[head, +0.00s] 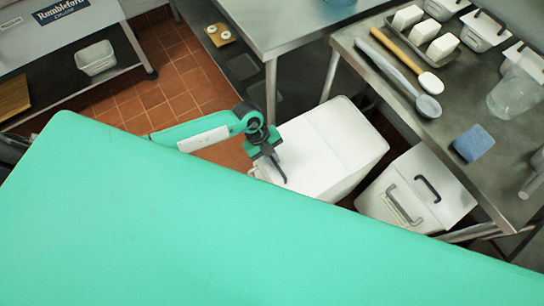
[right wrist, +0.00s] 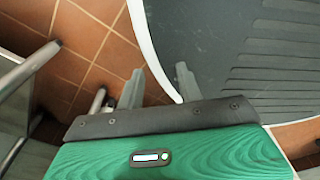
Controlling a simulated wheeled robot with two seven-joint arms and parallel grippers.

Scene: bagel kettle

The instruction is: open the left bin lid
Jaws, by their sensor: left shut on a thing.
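The left bin (head: 340,145) is a white box under the steel table in the head view. Its lid (head: 308,157) looks flat on the bin, with no gap that I can see. My left gripper (head: 271,163) is over the near left part of this lid and is shut on the lid's dark handle, which the fingers mostly hide. My right gripper (right wrist: 158,88) shows in the right wrist view, with its two fingers apart and nothing between them. The bins are not recognisable in that view.
A second white bin (head: 437,187) with dark and grey handles stands to the right. The steel table (head: 455,125) above holds spoons, a blue sponge (head: 473,143) and several containers. Another steel table (head: 270,25) stands behind. Tiled floor (head: 170,75) shows left of the bins.

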